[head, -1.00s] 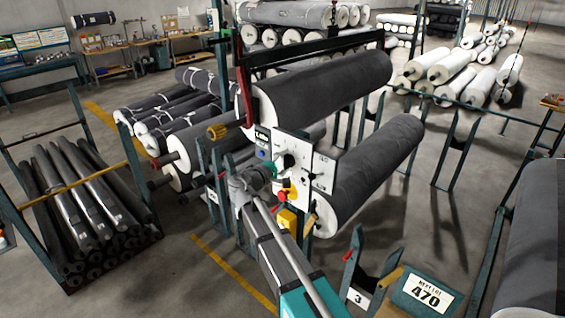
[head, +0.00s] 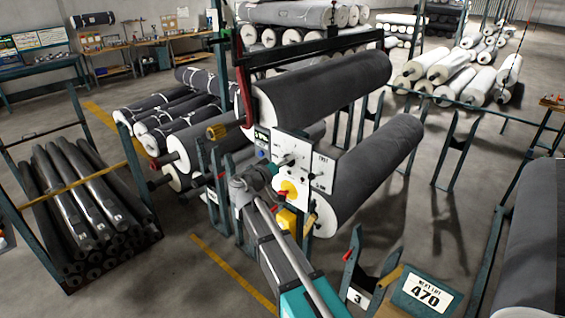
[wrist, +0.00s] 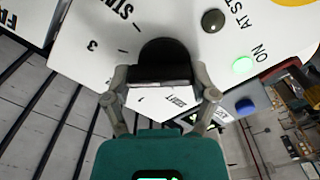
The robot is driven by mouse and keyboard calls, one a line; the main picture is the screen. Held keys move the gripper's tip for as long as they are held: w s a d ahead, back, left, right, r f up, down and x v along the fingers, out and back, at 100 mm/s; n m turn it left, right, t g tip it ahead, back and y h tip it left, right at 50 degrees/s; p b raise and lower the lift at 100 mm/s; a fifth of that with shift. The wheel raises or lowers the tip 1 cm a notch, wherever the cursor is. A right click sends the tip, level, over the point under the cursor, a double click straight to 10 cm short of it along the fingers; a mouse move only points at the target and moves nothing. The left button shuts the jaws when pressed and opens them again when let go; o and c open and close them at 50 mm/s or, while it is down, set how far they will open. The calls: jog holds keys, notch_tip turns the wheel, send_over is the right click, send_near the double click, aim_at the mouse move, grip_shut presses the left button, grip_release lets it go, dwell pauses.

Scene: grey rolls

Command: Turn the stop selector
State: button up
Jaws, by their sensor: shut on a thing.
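The white control panel (head: 318,165) stands at the end of the roll frame in the head view. In the wrist view the panel (wrist: 95,60) carries a black selector knob (wrist: 166,55), with printed marks around it, among them a 3 and a partly hidden word. My gripper (wrist: 162,92) has its two fingers on either side of the knob's lower part and is shut on it. In the head view my gripper (head: 273,172) reaches the panel's left part and hides much of the knob. I cannot tell the knob's exact setting.
A green lit lamp (wrist: 243,66), a blue button (wrist: 246,107) and a small dark knob (wrist: 212,20) sit near the gripper. A yellow disc (head: 289,190) is just below it on the panel. Dark rolls (head: 372,170) lie behind the panel.

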jog(key=shift+s+d+f+m, duration=0.1)
jog(key=shift+s+f+m, duration=0.05)
jog(key=shift+m, duration=1.55)
jog(key=o, duration=1)
jog(key=v, duration=1.2)
